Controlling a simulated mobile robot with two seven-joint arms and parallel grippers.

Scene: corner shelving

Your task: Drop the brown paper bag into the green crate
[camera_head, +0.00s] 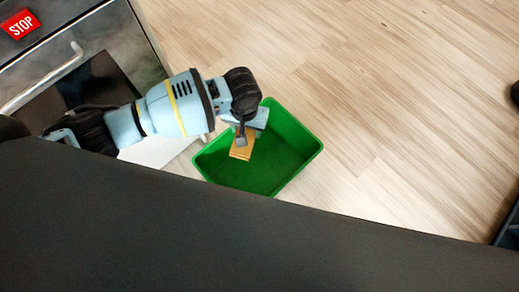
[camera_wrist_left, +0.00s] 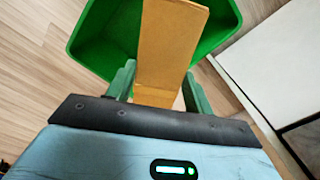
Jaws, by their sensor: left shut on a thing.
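The brown paper bag (camera_head: 241,150) hangs from my left gripper (camera_head: 243,132) in the head view, over the green crate (camera_head: 290,170). In the left wrist view the bag (camera_wrist_left: 168,45) runs up from between the two fingers of my left gripper (camera_wrist_left: 157,85). Those fingers are shut on it. The green crate (camera_wrist_left: 100,40) lies behind the bag there, open side facing me, and its visible inside is empty. How far the bag's lower end is above the crate floor is hard to tell. My right gripper is in neither view.
The crate stands on a light wood floor (camera_head: 400,100), which is clear to its right. A dark-fronted appliance with a handle (camera_head: 45,80) and a red STOP sign (camera_head: 20,23) is at the upper left. A white surface (camera_head: 155,150) lies left of the crate.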

